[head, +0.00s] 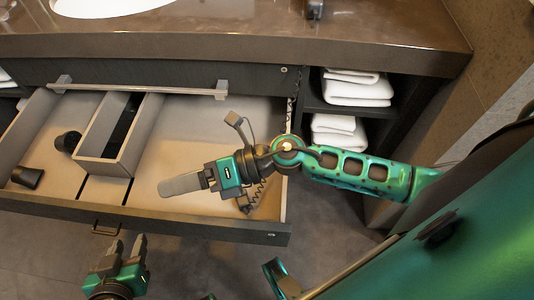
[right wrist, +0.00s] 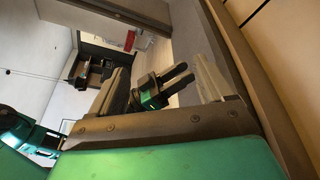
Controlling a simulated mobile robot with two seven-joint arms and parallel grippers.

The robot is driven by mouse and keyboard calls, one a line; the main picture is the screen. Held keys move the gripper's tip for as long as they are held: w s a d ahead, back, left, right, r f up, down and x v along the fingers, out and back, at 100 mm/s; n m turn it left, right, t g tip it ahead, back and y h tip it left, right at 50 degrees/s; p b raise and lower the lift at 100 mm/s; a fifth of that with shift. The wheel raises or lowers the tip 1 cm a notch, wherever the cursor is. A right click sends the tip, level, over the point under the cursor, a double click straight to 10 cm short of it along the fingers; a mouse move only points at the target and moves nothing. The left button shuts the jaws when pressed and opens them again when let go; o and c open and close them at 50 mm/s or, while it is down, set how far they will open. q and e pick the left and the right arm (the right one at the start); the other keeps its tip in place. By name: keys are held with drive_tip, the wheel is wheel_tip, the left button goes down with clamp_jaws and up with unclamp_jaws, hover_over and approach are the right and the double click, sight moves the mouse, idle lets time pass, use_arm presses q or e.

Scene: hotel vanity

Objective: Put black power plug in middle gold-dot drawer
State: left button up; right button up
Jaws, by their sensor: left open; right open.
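The open drawer (head: 230,228) stretches across the left and middle of the head view, with a small pale dot at the right of its front. Two small black objects lie in its left part: one (head: 68,141) beside the divider box and one (head: 27,178) near the front. Another small black object (head: 315,8) stands on the counter. I cannot tell which of these is the power plug. My right gripper (head: 182,185) is open and empty above the drawer's right part. My left gripper (head: 128,247) is open and empty in front of the drawer; the right wrist view shows it too (right wrist: 165,87).
A grey divider box (head: 103,166) stands inside the drawer. A light bar (head: 140,88) runs along the drawer's back. The brown counter (head: 240,45) overhangs it, with a white basin (head: 105,5). Folded white towels (head: 355,90) fill shelves at the right.

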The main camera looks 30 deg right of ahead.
drive_tip(key=w+d+r+m+t+h, duration=0.1)
drive_tip(key=w+d+m+t+h, duration=0.3)
drive_tip(key=m, duration=0.7)
drive_tip(key=w+d+m+t+h, duration=0.15)
drive_tip(key=d+m+t, duration=0.25)
drive_tip(key=m+t, duration=0.45)
drive_tip(key=s+d+f+m+g+h, duration=0.6)
drive_tip(key=f+m, duration=0.5)
drive_tip(key=m, duration=0.6)
drive_tip(key=shift+s+d+f+h, duration=0.4)
drive_tip(key=shift+s+d+h, duration=0.15)
drive_tip(key=shift+s+d, duration=0.35)
